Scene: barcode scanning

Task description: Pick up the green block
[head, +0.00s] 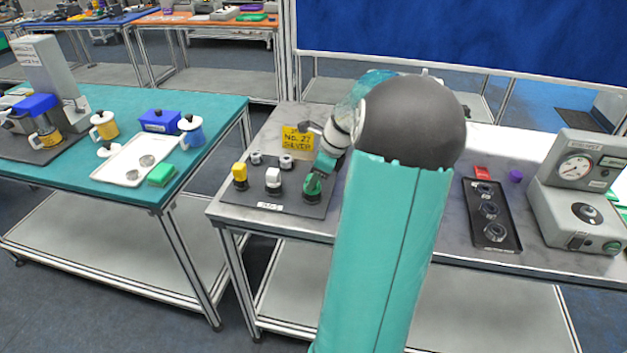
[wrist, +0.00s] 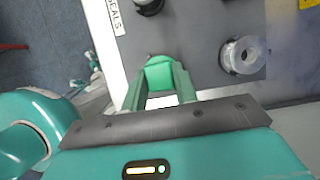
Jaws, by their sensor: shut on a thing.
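The green block (head: 313,184) sits at the right end of the front row on a dark board (head: 258,207), on top of a dark round base. In the wrist view the green block (wrist: 160,73) lies between the tips of my gripper's two fingers (wrist: 161,84). My gripper is shut on it, coming down from above. Whether the block is clear of its base cannot be told. In the head view my arm covers the area right of the block and the fingers are small.
A yellow block (head: 239,171) and a white block (head: 273,177) stand left on the same board, with metal rings (head: 287,162) behind. A yellow sign (head: 297,139) stands at the back. A dark tray of nuts (head: 491,213) and a grey gauge machine (head: 575,190) are at right.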

